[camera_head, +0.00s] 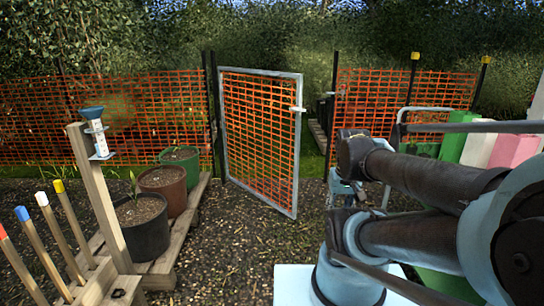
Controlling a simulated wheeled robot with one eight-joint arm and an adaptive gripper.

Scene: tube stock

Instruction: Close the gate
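The gate (260,72) is a grey metal frame filled with orange mesh. It stands ajar, hinged at the dark post (215,120) on its left, with its free edge swung toward me. A white latch or handle (298,109) sticks out near the top of the free edge. A gap separates this edge from the dark right post (332,115). My gripper (343,192) seems to show partly below the end of my arm, right of the gate and apart from it. My arm hides much of it, and its fingers cannot be made out.
Black, brown and green pots stand on a wooden pallet (190,207) at left. A wooden post (100,195) holds a rain gauge (97,133). Several colour-tipped stakes (38,250) stand at lower left. Orange fencing (130,115) runs both sides. Mulch ground (232,260) before the gate is clear.

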